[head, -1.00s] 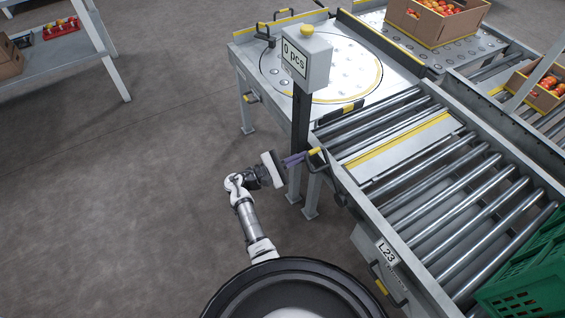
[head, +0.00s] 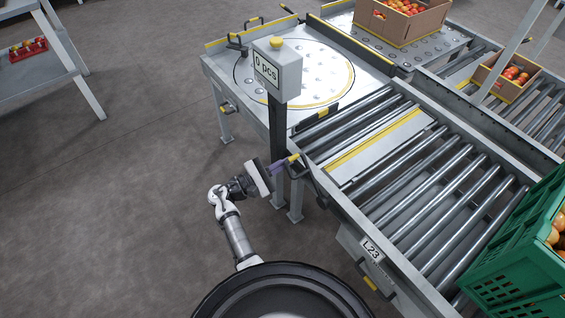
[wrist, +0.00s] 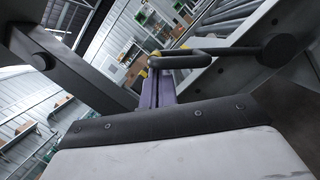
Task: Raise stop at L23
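The L23 label (head: 371,249) is on the near side of a roller conveyor. A flat metal plate with a yellow stripe (head: 375,140) lies across its rollers. At the conveyor's side, beside the post, is a dark bent handle with a yellow end (head: 293,158). My gripper (head: 279,168) has purple fingers close to that yellow end. In the wrist view the fingers (wrist: 157,90) point at the handle (wrist: 190,58), overlapping its yellow end. Contact is unclear, and the finger gap is hidden. A second yellow-marked handle (head: 370,284) sits below the label.
A post carries a "0 pcs" display (head: 277,72) right next to my gripper. A green crate (head: 520,255) stands on the rollers at right. A round ball-transfer table (head: 245,85) is behind. The floor (head: 110,190) at left is clear.

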